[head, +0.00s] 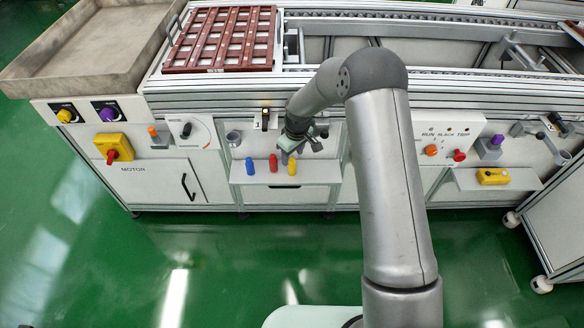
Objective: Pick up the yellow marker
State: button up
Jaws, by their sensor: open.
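The yellow marker (292,166) stands upright on a small white shelf (310,176) on the front of the conveyor machine, in the head view. It is the rightmost of three short markers, beside the red marker (273,163) and the blue marker (250,166). My gripper (289,153) is small in this view and sits just above the yellow marker, close to its top. It is open and holds nothing that I can see. Whether its fingers touch the marker or reach around it cannot be told from this view.
A dial panel (187,132) and a yellow motor switch box (113,149) are further left. A button panel (445,140) and a yellow box (493,176) are right of my arm. The green floor in front is clear.

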aim_at(292, 160)
jog(key=f, duration=0.4)
jog(key=shift+w+a+f+b, duration=0.15)
jog(key=shift+w+f+b, duration=0.05)
jog(key=shift+b, duration=0.1)
jog(key=c, duration=1.1)
jog(key=shift+o, duration=0.2)
jog(key=shift+r, duration=0.1)
